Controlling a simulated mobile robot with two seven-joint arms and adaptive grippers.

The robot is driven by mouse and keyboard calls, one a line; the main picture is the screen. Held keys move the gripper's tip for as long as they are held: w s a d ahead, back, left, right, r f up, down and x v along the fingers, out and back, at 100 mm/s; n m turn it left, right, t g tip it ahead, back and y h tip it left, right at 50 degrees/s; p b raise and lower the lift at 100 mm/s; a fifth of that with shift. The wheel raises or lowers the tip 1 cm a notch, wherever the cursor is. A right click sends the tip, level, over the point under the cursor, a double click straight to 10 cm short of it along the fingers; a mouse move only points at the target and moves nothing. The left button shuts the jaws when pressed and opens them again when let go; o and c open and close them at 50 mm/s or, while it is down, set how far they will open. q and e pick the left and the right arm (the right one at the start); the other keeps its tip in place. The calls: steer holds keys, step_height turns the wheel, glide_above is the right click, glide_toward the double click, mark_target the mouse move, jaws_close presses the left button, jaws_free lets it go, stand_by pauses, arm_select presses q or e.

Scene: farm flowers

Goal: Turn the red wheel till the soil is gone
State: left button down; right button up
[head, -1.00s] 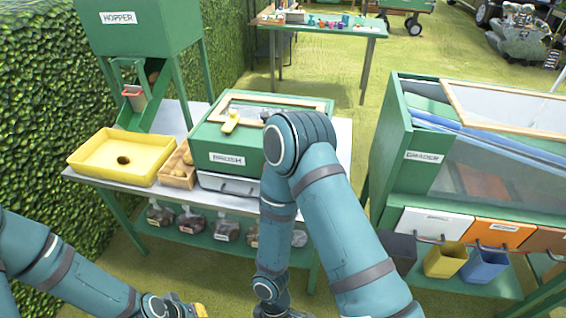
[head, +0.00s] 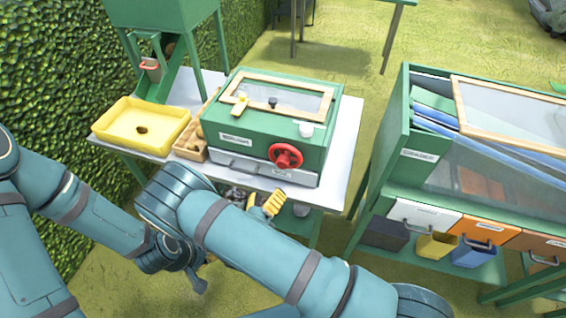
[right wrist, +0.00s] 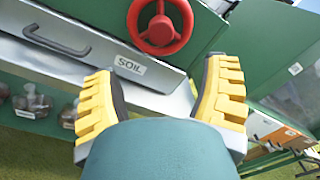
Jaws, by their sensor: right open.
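The red wheel (head: 285,156) is on the front of the green box machine (head: 228,115). It also shows at the top of the right wrist view (right wrist: 160,25), above a drawer labelled SOIL (right wrist: 75,55). My right gripper (head: 262,202) is below the wheel in the head view, partly behind my arm. In the right wrist view its yellow fingers (right wrist: 158,95) are open and empty, with the wheel ahead of them, not between them. My left gripper (head: 198,282) is low at left, away from the machine, and its fingers are unclear. I cannot make out soil inside the machine.
A yellow tray (head: 115,133) and a wooden crate (head: 190,140) are left of the machine on the metal table (head: 345,130). A green hopper (head: 150,20) stands behind. A grader (head: 405,125) with coloured bins is to the right, beyond a grass gap.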

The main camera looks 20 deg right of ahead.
mark_target(282, 166)
steer(key=x, duration=1.2)
steer(key=shift+s, duration=0.1)
steer(key=c, duration=1.2)
